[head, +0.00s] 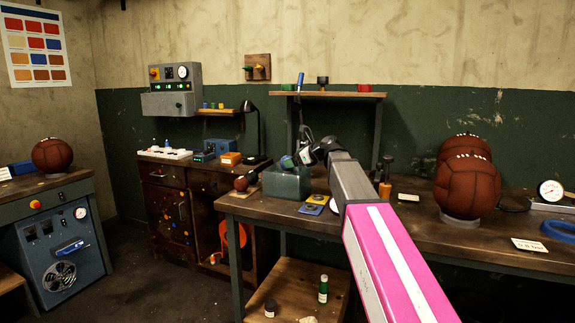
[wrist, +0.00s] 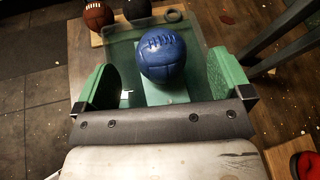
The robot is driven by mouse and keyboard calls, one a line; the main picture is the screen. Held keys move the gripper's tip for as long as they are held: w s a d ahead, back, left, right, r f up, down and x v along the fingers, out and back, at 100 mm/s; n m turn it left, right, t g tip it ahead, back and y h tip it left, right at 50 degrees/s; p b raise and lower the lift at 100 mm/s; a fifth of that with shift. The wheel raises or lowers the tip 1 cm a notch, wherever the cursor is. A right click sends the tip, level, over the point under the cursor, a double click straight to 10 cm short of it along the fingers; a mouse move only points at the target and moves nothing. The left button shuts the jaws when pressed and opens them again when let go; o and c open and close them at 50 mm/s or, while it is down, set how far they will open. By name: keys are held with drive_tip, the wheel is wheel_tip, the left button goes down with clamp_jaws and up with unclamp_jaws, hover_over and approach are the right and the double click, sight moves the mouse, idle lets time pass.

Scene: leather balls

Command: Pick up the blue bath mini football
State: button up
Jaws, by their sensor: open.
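In the wrist view the blue mini football (wrist: 162,52) shows whole, laces up, on a pale teal surface within a greenish open box (wrist: 118,50). My gripper (wrist: 161,68) is open, with one green finger to the left of the ball and one to the right. The ball lies beyond the palm, centred between the fingers, with a visible gap on each side. In the head view my gripper (head: 303,157) is over the grey-green box (head: 287,184) at the workbench's left end.
A small brown ball (head: 241,183) sits left of the box on the workbench (head: 420,224). Yellow and blue pads (head: 314,204) lie in front. Large brown balls (head: 467,190) stand to the right. A shelf (head: 328,95) is behind my arm.

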drive_tip(key=x, duration=0.5)
drive_tip(key=shift+s+d+f, duration=0.1)
drive_tip(key=shift+d+f, duration=0.05)
drive_tip(key=shift+f, duration=0.2)
drive_tip(key=c, duration=1)
drive_tip(key=shift+r, duration=0.15)
